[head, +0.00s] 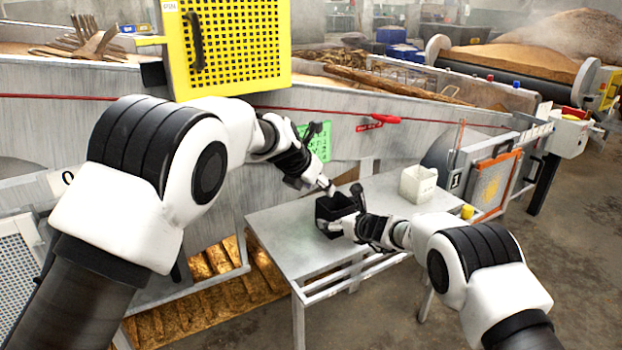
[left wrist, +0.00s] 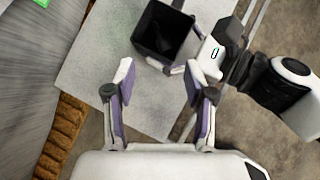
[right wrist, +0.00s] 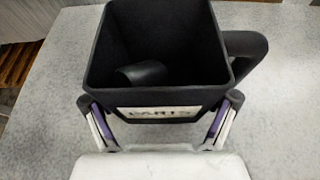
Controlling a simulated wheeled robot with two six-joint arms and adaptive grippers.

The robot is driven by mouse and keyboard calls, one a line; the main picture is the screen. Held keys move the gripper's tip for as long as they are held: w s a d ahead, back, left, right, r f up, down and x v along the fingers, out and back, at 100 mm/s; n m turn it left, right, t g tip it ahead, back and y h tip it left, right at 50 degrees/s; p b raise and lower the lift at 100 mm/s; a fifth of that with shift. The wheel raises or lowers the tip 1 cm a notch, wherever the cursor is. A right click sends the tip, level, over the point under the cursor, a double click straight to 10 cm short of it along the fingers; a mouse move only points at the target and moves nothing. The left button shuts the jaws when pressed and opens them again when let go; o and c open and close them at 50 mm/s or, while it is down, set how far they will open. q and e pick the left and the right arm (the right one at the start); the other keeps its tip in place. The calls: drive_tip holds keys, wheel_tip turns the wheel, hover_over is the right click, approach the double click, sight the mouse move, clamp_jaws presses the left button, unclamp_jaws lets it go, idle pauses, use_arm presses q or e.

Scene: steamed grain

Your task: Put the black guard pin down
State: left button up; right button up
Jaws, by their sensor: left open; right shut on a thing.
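A black box-shaped bin (right wrist: 158,95) with a white label reading PARTS and a black side handle fills the middle of the right wrist view. A short dark cylinder (right wrist: 141,73) lies inside it; it may be the black guard pin, but I cannot tell surely. My right gripper (right wrist: 160,112) is shut on the bin, one finger at each side of the labelled wall. In the head view the bin (head: 332,212) is at the table. My left gripper (left wrist: 159,70) is open and empty, above and beside the bin, whose dark opening (left wrist: 163,30) shows ahead.
The grey table (head: 290,240) has a white box (head: 418,184) at its back right and a yellow piece (head: 467,211) near the corner. A yellow perforated guard (head: 235,45) hangs at the upper left. A green card (head: 316,141) is on the machine side. The table's left part is clear.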

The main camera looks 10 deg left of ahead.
drive_tip(key=o, duration=1)
use_arm(q)
drive_tip(key=v, duration=0.5)
